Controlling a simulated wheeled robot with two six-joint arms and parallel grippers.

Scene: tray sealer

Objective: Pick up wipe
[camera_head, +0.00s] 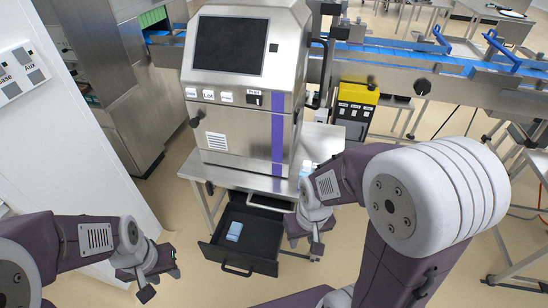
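A small light-blue block, which may be the wipe (235,231), lies in an open dark drawer (262,229) under the machine's table. My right gripper (305,247) hangs fingers-down at the right side of the drawer, to the right of the block and apart from it. Its fingers look spread, with nothing seen between them. My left gripper (160,278) is over the floor at the lower left, away from the drawer. Its fingers look apart and empty.
The tray sealer (238,110) stands on a steel table (205,170) above the drawer. A light object (306,168) sits on the table's right side, partly hidden by my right arm. A conveyor (400,58) runs behind. A white panel (60,120) borders the left.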

